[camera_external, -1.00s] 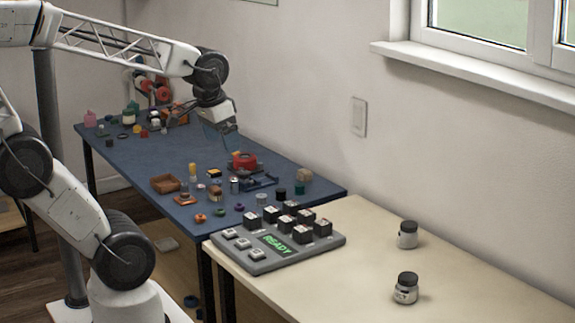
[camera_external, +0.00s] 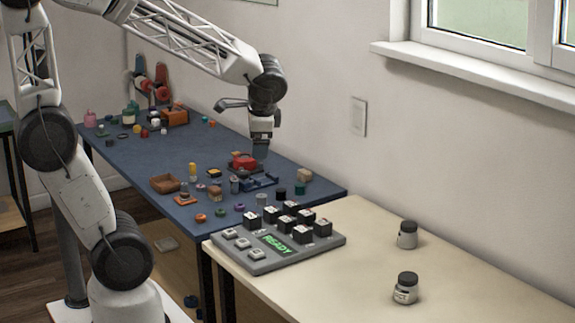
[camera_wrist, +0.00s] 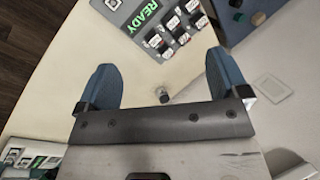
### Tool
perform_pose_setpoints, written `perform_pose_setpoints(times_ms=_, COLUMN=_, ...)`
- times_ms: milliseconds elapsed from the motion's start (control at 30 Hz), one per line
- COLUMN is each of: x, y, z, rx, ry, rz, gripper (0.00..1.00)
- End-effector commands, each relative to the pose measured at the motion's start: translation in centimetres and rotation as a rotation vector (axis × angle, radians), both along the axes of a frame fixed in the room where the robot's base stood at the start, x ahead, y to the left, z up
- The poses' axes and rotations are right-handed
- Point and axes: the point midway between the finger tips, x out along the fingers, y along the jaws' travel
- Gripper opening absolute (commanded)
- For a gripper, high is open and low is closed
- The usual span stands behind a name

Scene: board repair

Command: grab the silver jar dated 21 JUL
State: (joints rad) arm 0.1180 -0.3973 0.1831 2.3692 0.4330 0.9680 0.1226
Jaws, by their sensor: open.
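Two silver jars with dark lids stand upright on the cream table: the farther jar (camera_external: 407,238) near the wall and the nearer jar (camera_external: 405,292) in front of it. Both carry a light label, but the dates are too small to read. In the wrist view a small jar (camera_wrist: 163,94) shows between my fingers, near the palm edge; I cannot tell which jar it is. My gripper (camera_external: 261,151) points down, to the left of both jars in the external view. In the wrist view its blue fingers (camera_wrist: 161,70) are wide apart and empty.
A grey console (camera_external: 250,263) with a READY display and several black-and-white blocks sits on the cream table's left end. The blue table (camera_external: 160,212) behind holds many small items. The cream table (camera_external: 480,285) is clear around the jars. The wall runs along the right.

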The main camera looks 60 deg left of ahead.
Motion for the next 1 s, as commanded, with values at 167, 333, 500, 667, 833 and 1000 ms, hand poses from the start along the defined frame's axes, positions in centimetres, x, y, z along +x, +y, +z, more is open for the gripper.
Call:
perform_pose_setpoints(times_ms=167, x=3.8, y=-0.3, z=-1.5, rx=0.120, ry=0.062, rz=-0.134, gripper=0.93)
perform_pose_setpoints(times_ms=333, x=7.4, y=-0.7, z=-3.1, rx=0.231, ry=0.118, rz=-0.263, gripper=0.93)
perform_pose_setpoints(times_ms=500, x=11.1, y=-1.6, z=-4.8, rx=0.340, ry=0.169, rz=-0.395, gripper=0.93)
perform_pose_setpoints(times_ms=667, x=14.4, y=-2.7, z=-6.7, rx=0.442, ry=0.217, rz=-0.523, gripper=0.93)
perform_pose_setpoints(times_ms=833, x=18.0, y=-4.4, z=-9.1, rx=0.549, ry=0.267, rz=-0.660, gripper=0.93)
perform_pose_setpoints(times_ms=1000, x=21.4, y=-6.3, z=-11.7, rx=0.657, ry=0.312, rz=-0.800, gripper=0.93)
